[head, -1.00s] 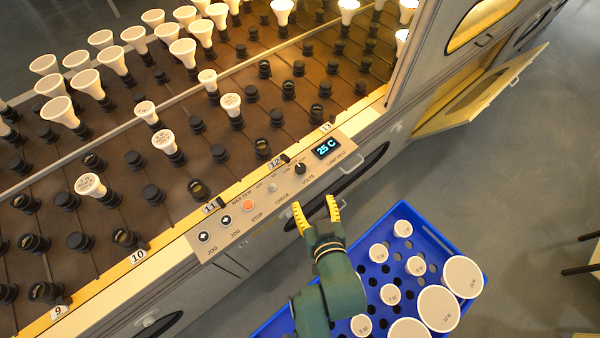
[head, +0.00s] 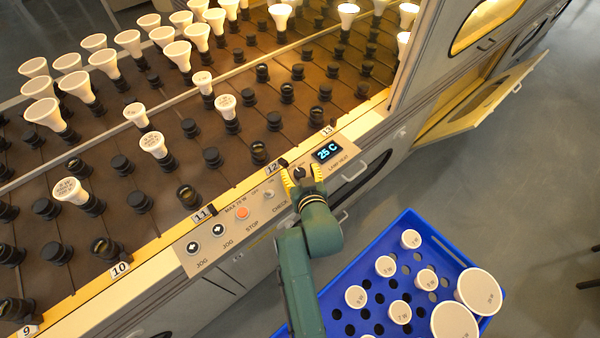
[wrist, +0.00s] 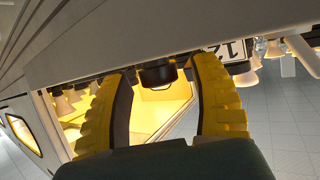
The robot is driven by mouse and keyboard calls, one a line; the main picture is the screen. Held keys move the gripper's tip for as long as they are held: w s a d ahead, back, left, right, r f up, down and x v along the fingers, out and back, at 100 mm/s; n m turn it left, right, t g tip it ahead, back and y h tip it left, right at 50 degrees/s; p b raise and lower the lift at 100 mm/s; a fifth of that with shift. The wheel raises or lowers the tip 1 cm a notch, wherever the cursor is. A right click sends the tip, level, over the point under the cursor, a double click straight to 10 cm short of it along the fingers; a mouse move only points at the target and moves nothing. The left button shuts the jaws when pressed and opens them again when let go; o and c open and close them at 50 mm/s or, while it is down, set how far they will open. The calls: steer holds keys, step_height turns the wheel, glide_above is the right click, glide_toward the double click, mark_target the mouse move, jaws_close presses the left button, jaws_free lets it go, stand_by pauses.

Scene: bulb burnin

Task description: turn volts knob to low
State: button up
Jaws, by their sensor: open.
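In the wrist view my gripper (wrist: 165,95) is open, and the dark knob (wrist: 157,74) shows between the two fingertips. I cannot tell whether either finger touches it. The knob's pointer and the volts lettering are mostly hidden by my gripper.
The panel also holds the lit display (head: 327,151), a check switch (head: 268,194), an orange stop button (head: 242,213) and two jog buttons (head: 192,246). Sockets and white bulbs fill the rack behind. A blue crate (head: 408,222) of bulbs stands at lower right. A cabinet door (head: 500,95) hangs open.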

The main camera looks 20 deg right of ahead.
steer(key=shift+s, duration=0.1)
jaws_close()
steer(key=shift+n+y+p, duration=0.4)
steer(key=shift+y+p, duration=0.1)
steer(key=shift+p, duration=0.1)
steer(key=shift+d+n+y, duration=0.1)
steer(key=shift+n+y, duration=0.2)
steer(key=shift+f+n+y, duration=0.2)
steer(key=shift+n+y, duration=0.5)
steer(key=shift+y, duration=0.2)
steer(key=n+y+b, duration=0.2)
steer(key=b, duration=0.1)
steer(key=shift+d+f+y, duration=0.1)
steer(key=shift+f+y, duration=0.05)
steer(key=shift+y, duration=0.25)
steer(key=n+g+y+b, duration=0.1)
steer(key=n+y+b, duration=0.1)
steer(key=n+b, duration=0.1)
steer(key=shift+g+y+b, duration=0.3)
steer(key=shift+y+b, duration=0.05)
steer(key=shift+y, duration=0.05)
